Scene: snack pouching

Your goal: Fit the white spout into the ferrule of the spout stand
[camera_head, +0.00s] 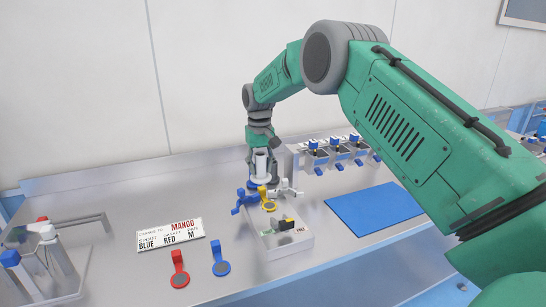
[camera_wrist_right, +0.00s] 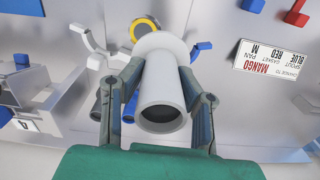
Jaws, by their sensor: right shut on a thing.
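My right gripper (camera_wrist_right: 160,74) is shut on the white spout (camera_wrist_right: 161,98), a hollow tube with a wider flange. In the head view the white spout (camera_head: 260,162) is upright below my right wrist, above the blue and yellow fittings; I cannot tell whether it touches them. A stand (camera_head: 62,263) with grey posts is at the left edge of the head view, well apart from the gripper. It carries a blue-topped part and a red-and-white part. I cannot make out which opening is the ferrule. My left gripper is not in view.
A yellow ring (camera_head: 269,205) and a pale block (camera_head: 284,243) are beneath the gripper, with blue and white arms beside. A blue mat (camera_head: 374,209) and dispensers (camera_head: 330,156) are right.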

